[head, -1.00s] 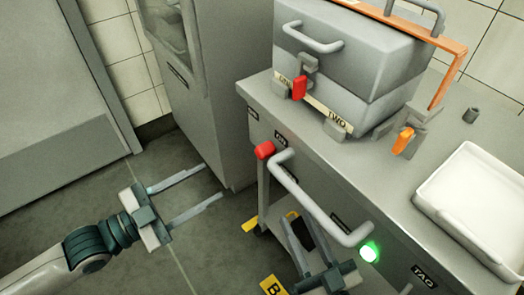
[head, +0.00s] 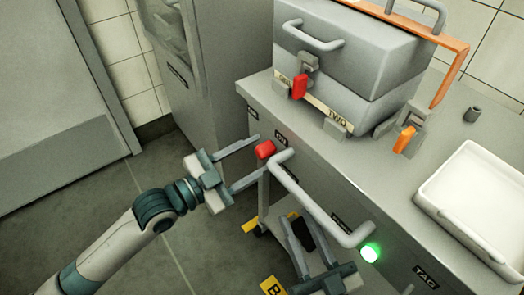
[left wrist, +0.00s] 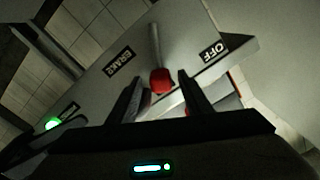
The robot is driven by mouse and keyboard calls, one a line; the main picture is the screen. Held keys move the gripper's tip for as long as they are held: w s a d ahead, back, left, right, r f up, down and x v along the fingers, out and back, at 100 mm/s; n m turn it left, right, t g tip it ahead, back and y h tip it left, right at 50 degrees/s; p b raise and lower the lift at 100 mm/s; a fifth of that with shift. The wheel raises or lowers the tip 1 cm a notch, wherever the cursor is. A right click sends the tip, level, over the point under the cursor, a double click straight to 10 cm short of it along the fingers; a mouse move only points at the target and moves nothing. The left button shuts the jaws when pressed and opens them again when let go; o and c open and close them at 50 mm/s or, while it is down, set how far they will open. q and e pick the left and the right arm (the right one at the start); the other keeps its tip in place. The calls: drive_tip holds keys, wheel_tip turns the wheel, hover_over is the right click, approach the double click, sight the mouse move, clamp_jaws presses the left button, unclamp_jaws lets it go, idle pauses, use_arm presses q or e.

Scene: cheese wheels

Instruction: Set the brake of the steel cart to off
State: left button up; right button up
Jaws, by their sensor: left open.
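The steel cart (head: 300,135) stands at the right in the head view. Its brake lever has a red knob (head: 265,149) at the left end of the front face. In the left wrist view the red knob (left wrist: 161,81) sits on a grey stem, with a BRAKE label (left wrist: 120,60) to its left and an OFF label (left wrist: 214,51) to its right. My left gripper (head: 259,157) is open, its fingers on either side of the knob; I see no clear contact. My right gripper (head: 295,220) is low beside the cart's front, its fingers apart and empty.
A long grey handle (head: 315,205) runs along the cart's front, with a green light (head: 370,252) at its right end. A grey case (head: 350,60) with a red latch and a white tray (head: 475,195) stand on top. A tall cabinet (head: 195,100) is behind. Floor at left is clear.

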use_arm(q)
drive_tip(key=shift+x, duration=1)
drive_tip(key=shift+c, duration=0.3)
clamp_jaws()
